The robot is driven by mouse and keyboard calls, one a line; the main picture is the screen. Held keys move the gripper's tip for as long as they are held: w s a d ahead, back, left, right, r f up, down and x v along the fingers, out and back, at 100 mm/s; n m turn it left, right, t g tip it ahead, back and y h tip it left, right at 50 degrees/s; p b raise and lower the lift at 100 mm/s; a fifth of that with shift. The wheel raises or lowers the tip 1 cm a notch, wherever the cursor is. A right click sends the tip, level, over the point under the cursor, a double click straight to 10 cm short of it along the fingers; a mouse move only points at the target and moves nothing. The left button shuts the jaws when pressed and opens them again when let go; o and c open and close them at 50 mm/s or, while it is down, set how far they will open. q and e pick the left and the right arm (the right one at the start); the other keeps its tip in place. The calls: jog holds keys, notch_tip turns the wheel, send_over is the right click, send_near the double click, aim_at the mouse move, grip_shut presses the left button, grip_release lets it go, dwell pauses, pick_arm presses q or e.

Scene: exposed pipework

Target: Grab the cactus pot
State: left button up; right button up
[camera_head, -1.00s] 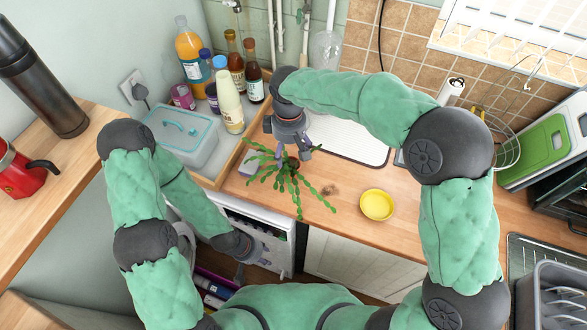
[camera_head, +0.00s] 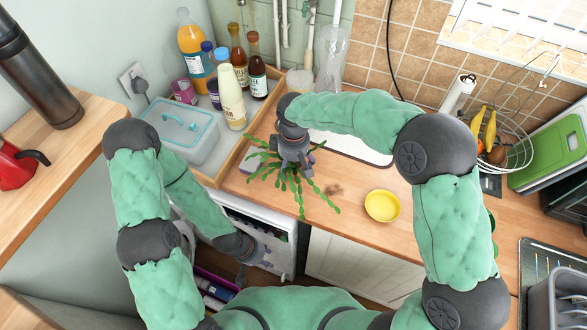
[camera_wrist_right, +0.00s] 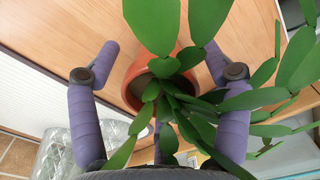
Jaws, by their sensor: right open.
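The cactus (camera_head: 300,185) has long, flat, drooping green segments and stands on the wooden counter. Its terracotta pot (camera_wrist_right: 131,82) shows in the right wrist view, partly covered by leaves; in the head view the pot is hidden under my gripper and the leaves. My right gripper (camera_head: 293,163) is over the plant. In the wrist view its purple-padded fingers (camera_wrist_right: 160,60) are spread open, one on each side of the pot, with leaves between and over them. I cannot tell whether they touch the pot. My left gripper (camera_head: 249,262) hangs low before the white appliance; its jaws are unclear.
A wooden tray (camera_head: 243,150) with bottles and a lidded box (camera_head: 185,138) stands left of the plant. A yellow bowl (camera_head: 382,206) sits to its right. A white drying mat (camera_head: 350,146) lies behind. The counter between plant and bowl is clear.

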notch_tip(320, 180, down, 2)
jog(key=shift+f, duration=0.15)
jog(key=c, duration=1.5)
